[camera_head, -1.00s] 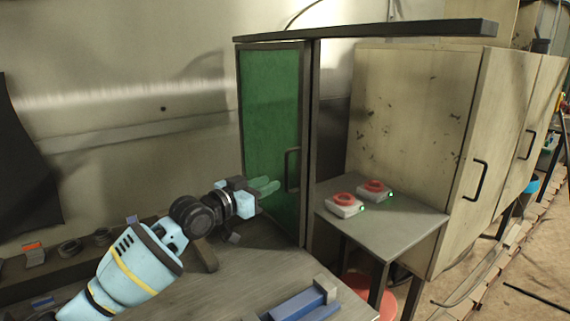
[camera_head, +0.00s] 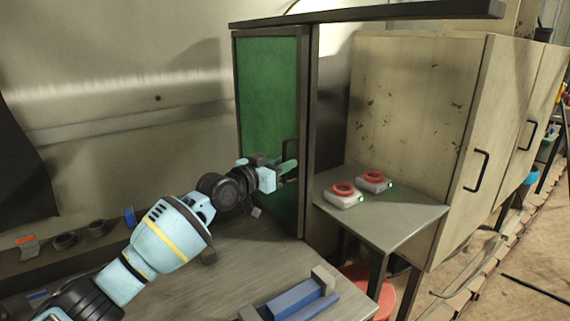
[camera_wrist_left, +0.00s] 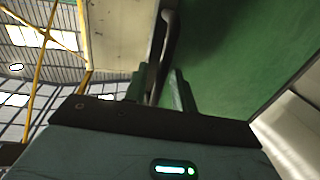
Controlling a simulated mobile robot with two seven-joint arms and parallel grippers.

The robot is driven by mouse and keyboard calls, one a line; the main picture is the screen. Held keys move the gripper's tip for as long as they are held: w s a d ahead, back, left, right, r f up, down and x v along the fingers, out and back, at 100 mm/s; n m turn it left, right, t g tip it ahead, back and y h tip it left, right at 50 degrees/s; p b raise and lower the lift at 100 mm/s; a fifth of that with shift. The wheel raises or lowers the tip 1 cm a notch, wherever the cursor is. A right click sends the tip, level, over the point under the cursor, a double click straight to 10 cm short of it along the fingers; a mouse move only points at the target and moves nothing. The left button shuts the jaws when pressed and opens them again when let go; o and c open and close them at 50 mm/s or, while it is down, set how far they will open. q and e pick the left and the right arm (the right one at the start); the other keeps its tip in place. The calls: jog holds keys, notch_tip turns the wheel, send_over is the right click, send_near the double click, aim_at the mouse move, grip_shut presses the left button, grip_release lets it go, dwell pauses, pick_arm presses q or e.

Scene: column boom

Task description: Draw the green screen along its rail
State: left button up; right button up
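The green screen (camera_head: 267,95) is a green panel in a dark frame, standing at the back of the bench under a dark overhead rail (camera_head: 400,12). It is at the left end of the rail. Its dark upright handle (camera_head: 292,150) is near its right edge. My left gripper (camera_head: 287,172) is at the handle's lower part. In the left wrist view, its two fingers (camera_wrist_left: 160,90) are apart, with the handle bar (camera_wrist_left: 166,45) running between them and the green panel (camera_wrist_left: 225,50) behind. Whether either finger touches the bar is unclear. My right gripper is not in view.
A blue item with grey end blocks (camera_head: 297,298) lies on the bench front. Two white boxes with red rings (camera_head: 343,196) (camera_head: 374,182) sit on a grey side table (camera_head: 400,215). Beige cabinets (camera_head: 410,110) stand right of the screen.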

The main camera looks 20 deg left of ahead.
pick_arm(q)
jog(key=shift+w+d, duration=0.2)
jog(key=shift+w, duration=0.2)
grip_shut()
jog(key=shift+f, duration=0.1)
